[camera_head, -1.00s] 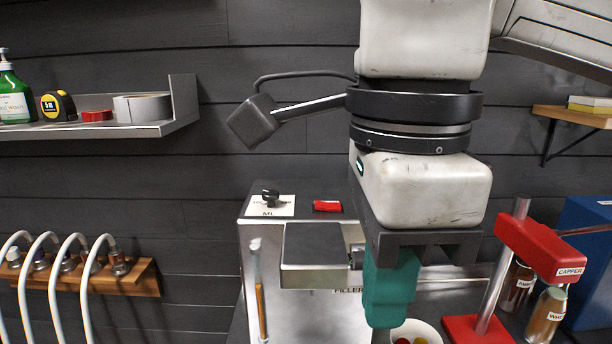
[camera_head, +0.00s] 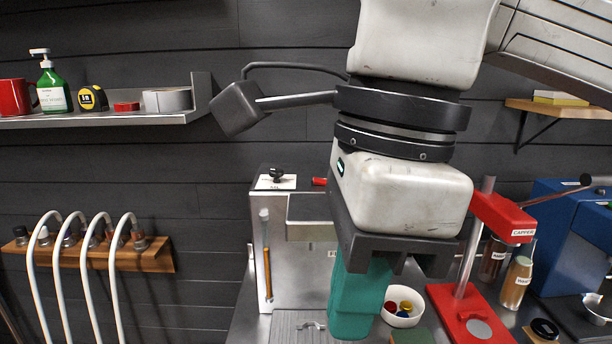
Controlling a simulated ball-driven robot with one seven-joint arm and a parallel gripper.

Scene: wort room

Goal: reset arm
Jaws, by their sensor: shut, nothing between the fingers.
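My gripper (camera_head: 352,325) hangs down in front of the bench in the middle of the head view. Its teal fingers are closed together, with nothing seen between them. The fingertips appear above or in front of the steel bench top; the exact height is hard to tell. My white and black wrist is above it and hides part of the filler machine (camera_head: 287,218).
A white bowl (camera_head: 409,322) of coloured caps is just right of my fingers. The red capper (camera_head: 494,216), bottles (camera_head: 516,281) and a blue machine (camera_head: 560,235) stand further right. A wall shelf (camera_head: 150,119) and hose rack (camera_head: 158,257) are at the left.

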